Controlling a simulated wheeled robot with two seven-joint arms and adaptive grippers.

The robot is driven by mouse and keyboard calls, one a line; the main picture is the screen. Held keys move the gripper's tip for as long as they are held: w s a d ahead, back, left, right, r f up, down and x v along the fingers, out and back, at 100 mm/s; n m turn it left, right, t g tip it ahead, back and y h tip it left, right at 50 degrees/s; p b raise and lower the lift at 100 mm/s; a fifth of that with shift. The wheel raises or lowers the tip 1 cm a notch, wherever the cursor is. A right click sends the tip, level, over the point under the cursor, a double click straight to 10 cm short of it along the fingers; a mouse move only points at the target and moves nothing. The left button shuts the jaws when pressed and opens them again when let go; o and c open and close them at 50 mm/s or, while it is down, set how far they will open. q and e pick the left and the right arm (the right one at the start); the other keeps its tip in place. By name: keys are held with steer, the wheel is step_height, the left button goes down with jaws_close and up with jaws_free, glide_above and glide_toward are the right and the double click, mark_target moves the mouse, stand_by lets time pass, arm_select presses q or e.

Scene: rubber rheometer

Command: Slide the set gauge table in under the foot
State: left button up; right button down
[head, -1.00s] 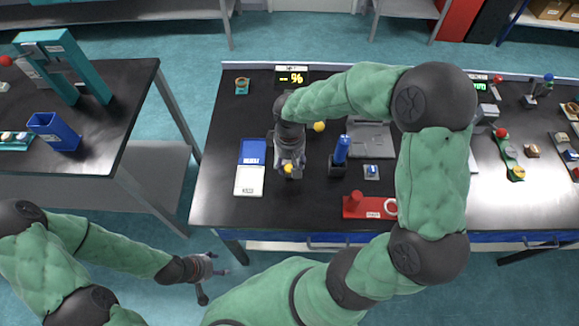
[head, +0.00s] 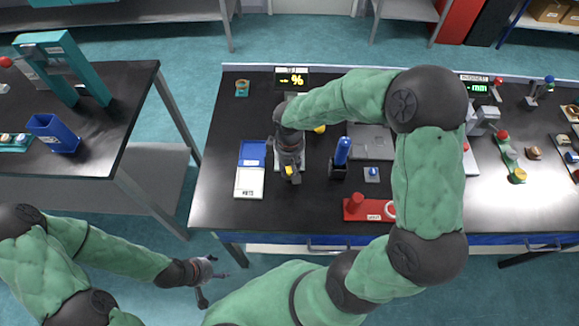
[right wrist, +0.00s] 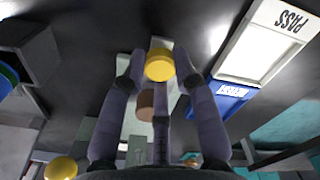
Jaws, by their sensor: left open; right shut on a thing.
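My right gripper (head: 291,178) is at the left part of the bench, pointing down, beside a white tray. In the right wrist view, its fingertips (right wrist: 158,82) close around a yellow round piece (right wrist: 160,66). A pale grey-green plate (right wrist: 138,122) and a brown cylinder (right wrist: 146,104) lie beyond the fingers. I cannot tell whether the yellow piece is part of the gauge table. The foot is not clearly made out; my arm hides much of the device behind the gripper. My left gripper (head: 213,278) is open and empty, low in front of the bench.
The white tray (head: 249,182) and a blue one (head: 252,153) lie left of the gripper. A blue-handled tool in a dark holder (head: 338,166) and a red base (head: 376,209) stand to the right. Bare bench lies front left.

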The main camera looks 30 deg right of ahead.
steer(key=shift+d, duration=0.1)
steer(key=w+d, duration=0.2)
steer(key=w, duration=0.1)
steer(key=w+d+p, duration=0.1)
steer(key=w+d, duration=0.1)
steer(key=w, duration=0.1)
steer(key=w+d, duration=0.2)
steer(key=w, duration=0.1)
steer(key=shift+w, duration=0.15)
steer(key=c, duration=1.3)
jaws_free()
steer(key=o, duration=0.4)
steer(key=shift+c, duration=0.2)
steer(key=shift+d, duration=0.1)
